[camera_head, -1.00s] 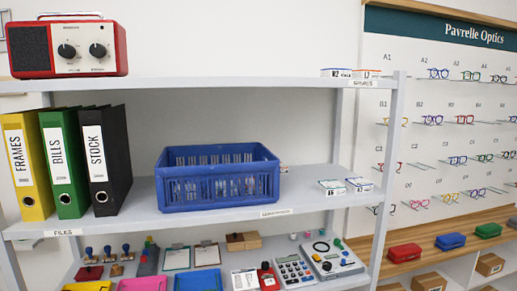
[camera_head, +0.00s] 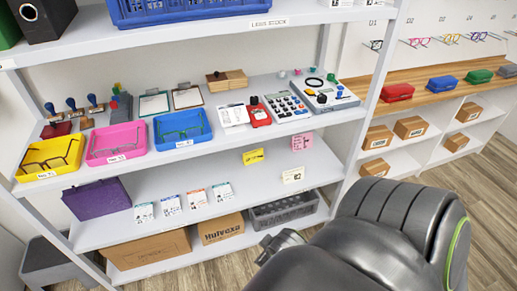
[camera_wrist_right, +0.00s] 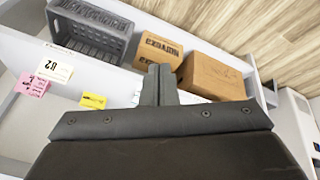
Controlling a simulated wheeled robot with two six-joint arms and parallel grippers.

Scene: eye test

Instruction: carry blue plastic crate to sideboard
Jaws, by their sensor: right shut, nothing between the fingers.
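The blue plastic crate (camera_head: 190,10) stands on the shelf board at the top of the head view. Only its lower part shows; its rim is cut off by the picture's top edge. My right arm comes in at the lower right of the head view, below and well away from the blue crate. My right gripper shows in the wrist view (camera_wrist_right: 160,85), its fingers together and holding nothing. The blue crate is not in the wrist view. My left gripper is in neither view. I see nothing that I can surely call the sideboard.
A grey crate (camera_head: 283,211) and cardboard boxes (camera_head: 148,249) fill the lowest shelf. At right is a low white unit with a wooden top (camera_head: 440,90) carrying coloured cases. Wooden floor shows at right.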

